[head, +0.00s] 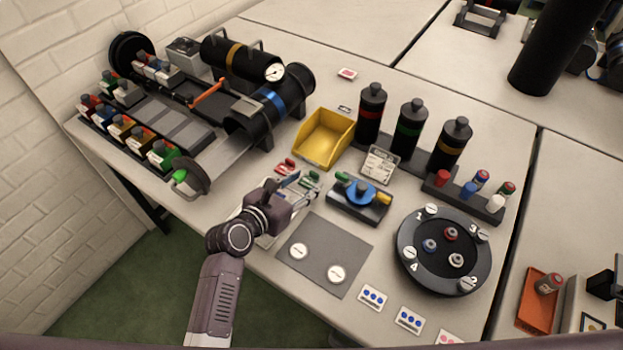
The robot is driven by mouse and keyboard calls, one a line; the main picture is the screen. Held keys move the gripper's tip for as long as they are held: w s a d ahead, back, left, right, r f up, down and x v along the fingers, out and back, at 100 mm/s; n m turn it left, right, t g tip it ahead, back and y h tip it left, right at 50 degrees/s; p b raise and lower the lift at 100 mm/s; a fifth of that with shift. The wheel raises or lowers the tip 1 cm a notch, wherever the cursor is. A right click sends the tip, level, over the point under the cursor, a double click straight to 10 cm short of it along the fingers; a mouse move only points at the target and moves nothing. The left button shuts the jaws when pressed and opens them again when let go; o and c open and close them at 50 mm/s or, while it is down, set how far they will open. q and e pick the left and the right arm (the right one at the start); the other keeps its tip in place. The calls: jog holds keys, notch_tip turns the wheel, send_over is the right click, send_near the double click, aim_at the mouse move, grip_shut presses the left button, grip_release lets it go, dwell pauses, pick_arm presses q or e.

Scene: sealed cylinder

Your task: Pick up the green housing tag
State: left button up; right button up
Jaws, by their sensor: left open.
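A small green piece (310,179), which looks like the green housing tag, lies on the table in front of the yellow bin. A similar red piece (285,166) lies to its left. My left gripper (304,190) is open, with its fingers pointing toward the green piece and very close to it. The fingers partly hide the area around the pieces, and I cannot tell whether they touch the green one. My right gripper is not in view.
A yellow bin (323,138) stands behind the pieces. A blue-topped fixture (360,196) is to their right, and a grey mat (325,254) with two white discs lies in front. A black round tray (443,252) stands further right. Black cylinders (410,127) stand behind.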

aim_at(313, 174)
pick_arm(q)
jog(key=x, duration=0.3)
jog(key=shift+w+a+f, duration=0.1)
jog(key=shift+w+f, duration=0.15)
jog(key=shift+w, duration=0.15)
jog(key=shift+w+d+f, duration=0.15)
jog(key=shift+w+d, duration=0.05)
jog(key=shift+w, duration=0.15)
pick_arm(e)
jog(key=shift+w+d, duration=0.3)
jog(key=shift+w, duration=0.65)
pick_arm(q)
jog(key=shift+c, duration=0.6)
jog(key=c, duration=0.7)
jog(key=shift+c, duration=0.6)
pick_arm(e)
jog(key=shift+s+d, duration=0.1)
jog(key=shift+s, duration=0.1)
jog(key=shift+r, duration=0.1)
